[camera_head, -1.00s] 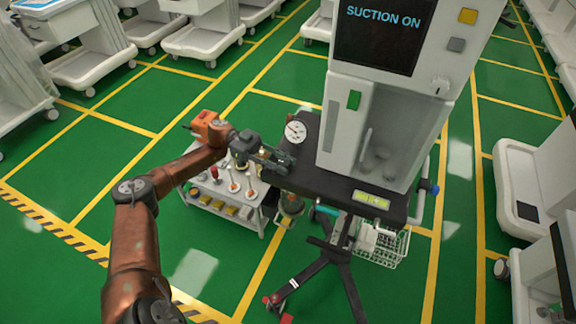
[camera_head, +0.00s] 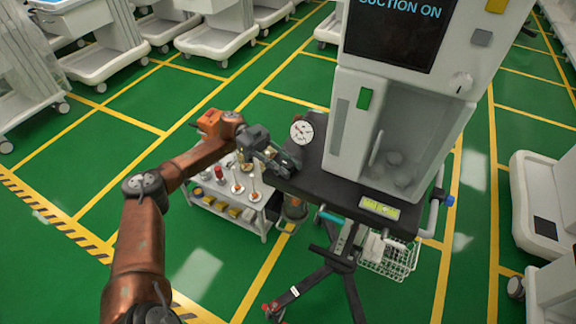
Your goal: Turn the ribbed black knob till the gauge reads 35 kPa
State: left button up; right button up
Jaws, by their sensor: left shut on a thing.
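The round white gauge (camera_head: 301,131) stands at the left end of the dark shelf of the anaesthesia cart (camera_head: 345,180). Its needle shows as a small dark line, too small to read. My left gripper (camera_head: 283,163) is at the shelf's left edge, just below and left of the gauge. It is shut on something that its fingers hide. The ribbed black knob cannot be made out apart from the dark fingers. My right gripper is not in view.
The cart's screen (camera_head: 392,30) reads "SUCTION ON". A low white trolley (camera_head: 262,222) with several small items stands below my left forearm. A wire basket (camera_head: 388,258) hangs under the shelf. Green floor is open at the left.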

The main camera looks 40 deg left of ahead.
aim_at(283, 162)
pick_arm(q)
jog(key=o, duration=1.2)
jog(key=shift+a, duration=0.1)
jog(key=a, duration=0.5)
jog(key=shift+w+a+f, duration=0.1)
jog(key=shift+w+a, duration=0.15)
jog(key=shift+w, duration=0.05)
jog(key=shift+a+r, duration=0.2)
jog(key=shift+a, duration=0.75)
